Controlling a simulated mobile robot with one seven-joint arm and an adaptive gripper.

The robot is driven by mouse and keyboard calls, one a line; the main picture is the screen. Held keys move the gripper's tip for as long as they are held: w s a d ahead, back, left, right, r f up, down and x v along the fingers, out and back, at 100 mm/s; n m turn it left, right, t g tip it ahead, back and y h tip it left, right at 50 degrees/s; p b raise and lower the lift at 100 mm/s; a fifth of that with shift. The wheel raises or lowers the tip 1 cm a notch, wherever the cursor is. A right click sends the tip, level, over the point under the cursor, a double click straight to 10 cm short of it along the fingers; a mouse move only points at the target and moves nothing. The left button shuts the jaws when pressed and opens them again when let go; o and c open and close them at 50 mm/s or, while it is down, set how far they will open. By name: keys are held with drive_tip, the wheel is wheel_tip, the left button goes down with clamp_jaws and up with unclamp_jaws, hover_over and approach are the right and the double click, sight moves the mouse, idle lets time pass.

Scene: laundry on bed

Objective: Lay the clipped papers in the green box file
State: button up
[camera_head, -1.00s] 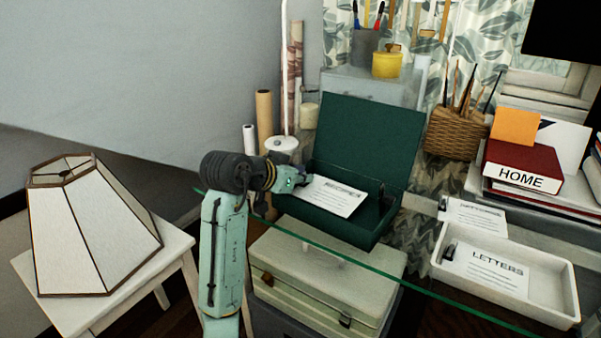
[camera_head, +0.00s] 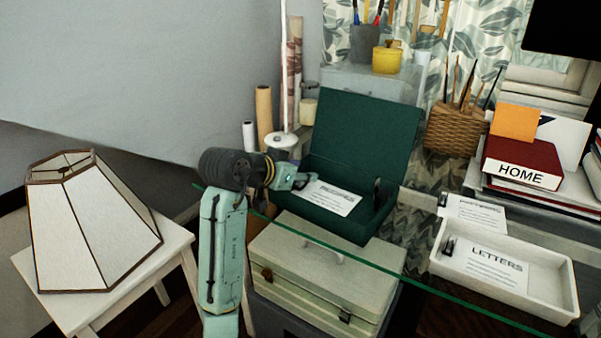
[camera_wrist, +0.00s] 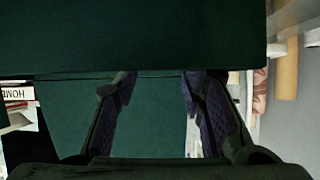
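The green box file (camera_head: 345,228) stands with its lid raised on a pale cream case. The white printed papers (camera_head: 328,198) lie inside it, towards its left side, with their heading facing up. Their clip cannot be made out. My gripper (camera_head: 304,180) is at the left side of the box, just above the papers' upper left edge. In the wrist view my gripper (camera_wrist: 160,100) has its two fingers apart, with only green box surface (camera_wrist: 155,125) seen between them.
A dark lever (camera_head: 377,190) stands up inside the box's right part. A white tray (camera_head: 560,290) holds a LETTERS sheet, with another sheet (camera_head: 475,215) behind it. A glass edge (camera_head: 340,252) crosses in front of the box. A lampshade (camera_head: 90,225) stands on a stool at left.

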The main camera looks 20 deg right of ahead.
drive_tip(key=v, duration=1.2)
drive_tip(key=shift+d, duration=0.1)
